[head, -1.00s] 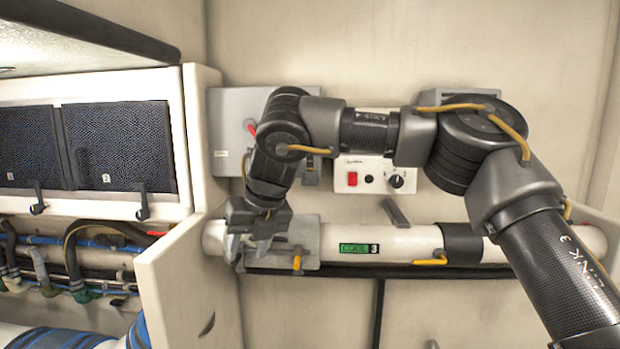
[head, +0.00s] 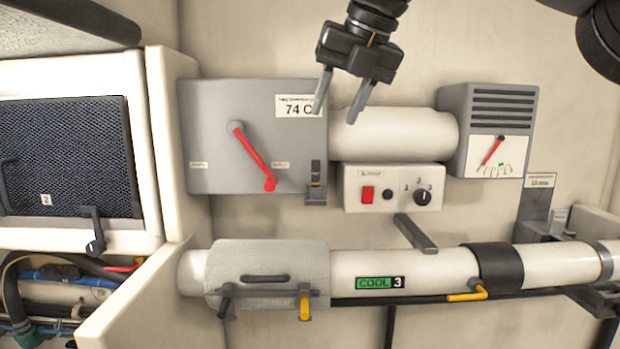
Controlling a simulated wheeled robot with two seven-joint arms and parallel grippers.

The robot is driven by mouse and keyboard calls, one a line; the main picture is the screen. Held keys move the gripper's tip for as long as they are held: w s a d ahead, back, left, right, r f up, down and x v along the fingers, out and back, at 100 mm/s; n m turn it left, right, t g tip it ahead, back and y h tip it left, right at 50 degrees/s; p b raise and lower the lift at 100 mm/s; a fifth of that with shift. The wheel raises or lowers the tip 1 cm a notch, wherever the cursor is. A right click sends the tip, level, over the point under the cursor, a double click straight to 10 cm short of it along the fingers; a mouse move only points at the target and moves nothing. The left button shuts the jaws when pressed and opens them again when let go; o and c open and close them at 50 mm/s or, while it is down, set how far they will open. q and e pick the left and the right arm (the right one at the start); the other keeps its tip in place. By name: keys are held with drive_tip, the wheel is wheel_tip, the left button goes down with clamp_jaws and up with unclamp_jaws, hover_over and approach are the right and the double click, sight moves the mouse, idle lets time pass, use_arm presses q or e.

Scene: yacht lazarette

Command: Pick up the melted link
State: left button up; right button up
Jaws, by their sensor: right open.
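I cannot pick out a melted link for certain. A grey box (head: 215,130) with a "74 C" label and a red lever (head: 253,157) is on the wall, its front closed. A light grey cover (head: 225,262) sits on the white pipe (head: 435,264) below, also closed, so anything inside either is hidden. My right gripper (head: 337,112) reaches down from the top, open and empty. Its fingers are in front of the box's upper right corner and the white duct (head: 400,134). My left gripper is not in view.
A white control panel (head: 375,204) with a red switch and knob is under the duct. A grey gauge unit (head: 490,110) is to its right. A short dark handle (head: 415,233) juts out above the pipe. Black mesh panel (head: 65,150) and hoses are at left.

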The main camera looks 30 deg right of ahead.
sight(318, 161)
drive_tip(key=x, duration=0.9)
drive_tip(key=shift+d+f, duration=0.15)
drive_tip(key=shift+f, duration=0.25)
drive_tip(key=shift+w+f, duration=0.2)
drive_tip(key=shift+w, duration=0.05)
drive_tip(key=shift+s+a+r, duration=0.15)
drive_tip(key=shift+s+a, duration=0.05)
drive_tip(key=shift+s, duration=0.15)
drive_tip(key=c, duration=0.4)
drive_tip(key=shift+w+d, duration=0.15)
clamp_jaws()
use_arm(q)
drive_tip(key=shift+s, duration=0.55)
